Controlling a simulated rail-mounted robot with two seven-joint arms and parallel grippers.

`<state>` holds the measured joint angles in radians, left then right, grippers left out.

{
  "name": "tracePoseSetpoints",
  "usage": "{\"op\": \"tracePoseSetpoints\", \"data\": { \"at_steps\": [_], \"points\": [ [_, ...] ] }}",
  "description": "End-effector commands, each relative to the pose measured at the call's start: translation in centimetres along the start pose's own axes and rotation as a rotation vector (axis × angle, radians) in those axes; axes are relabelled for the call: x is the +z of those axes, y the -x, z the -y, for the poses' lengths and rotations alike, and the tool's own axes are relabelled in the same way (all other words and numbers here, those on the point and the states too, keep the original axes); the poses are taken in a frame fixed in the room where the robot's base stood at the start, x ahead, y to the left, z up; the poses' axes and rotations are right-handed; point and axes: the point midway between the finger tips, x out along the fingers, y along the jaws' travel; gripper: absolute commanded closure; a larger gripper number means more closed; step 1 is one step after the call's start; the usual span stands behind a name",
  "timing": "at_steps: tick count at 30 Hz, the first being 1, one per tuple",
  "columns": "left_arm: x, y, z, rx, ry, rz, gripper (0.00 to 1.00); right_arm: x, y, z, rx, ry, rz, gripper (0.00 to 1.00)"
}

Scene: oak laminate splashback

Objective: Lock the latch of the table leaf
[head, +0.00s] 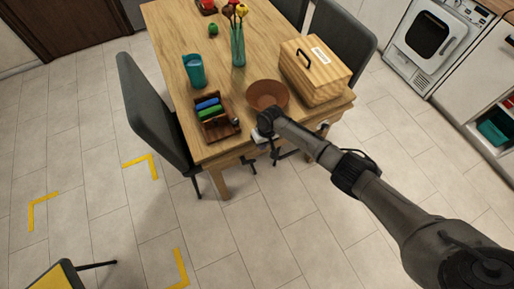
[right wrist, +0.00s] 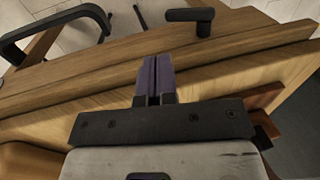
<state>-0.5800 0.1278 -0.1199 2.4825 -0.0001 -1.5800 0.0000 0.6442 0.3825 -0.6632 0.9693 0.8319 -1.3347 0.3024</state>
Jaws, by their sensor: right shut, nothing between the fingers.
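The table leaf is the wooden strip (right wrist: 100,65) along the table's front edge, with a dark seam beside it in the right wrist view. A black latch (right wrist: 198,18) with a flat bar and a round knob sits on that edge; in the head view it seems to be the small black part (head: 248,161) under the front edge. A black loop handle (right wrist: 48,32) is also on the edge. My right gripper (right wrist: 157,68) is shut and empty, its purple fingers over the edge between handle and latch, apart from both. It shows partly in the head view (head: 264,142). My left gripper is out of view.
On the tabletop (head: 178,35) stand a brown bowl (head: 267,95), a wooden bread box (head: 316,72), a small tray (head: 219,128) with coloured blocks, a teal cup (head: 194,71) and a vase (head: 238,48). A grey chair (head: 152,110) is at the left.

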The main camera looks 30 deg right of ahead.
Motion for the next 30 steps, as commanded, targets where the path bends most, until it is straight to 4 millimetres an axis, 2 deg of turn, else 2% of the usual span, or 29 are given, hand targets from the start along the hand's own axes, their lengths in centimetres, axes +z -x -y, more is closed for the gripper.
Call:
{"op": "tracePoseSetpoints", "data": {
  "at_steps": [1, 6, 12, 26, 30],
  "points": [
    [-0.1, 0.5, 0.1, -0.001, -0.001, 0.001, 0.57, 0.0, 1.2, -0.3, 0.0, 0.0, -0.002, 1.0],
    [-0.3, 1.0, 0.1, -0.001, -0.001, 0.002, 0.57, 0.0, 3.8, -1.0, 0.0, 0.0, -0.002, 1.0],
    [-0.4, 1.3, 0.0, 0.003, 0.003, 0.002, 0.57, 0.0, 5.6, -1.6, 0.0, 0.0, -0.002, 1.0],
    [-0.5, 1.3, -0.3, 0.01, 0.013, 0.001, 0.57, 0.0, 6.2, -1.8, 0.0, 0.0, 0.0, 1.0],
    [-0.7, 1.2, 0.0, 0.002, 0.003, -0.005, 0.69, 0.4, 5.7, -1.9, 0.001, -0.002, 0.008, 1.0]
  ]
}}
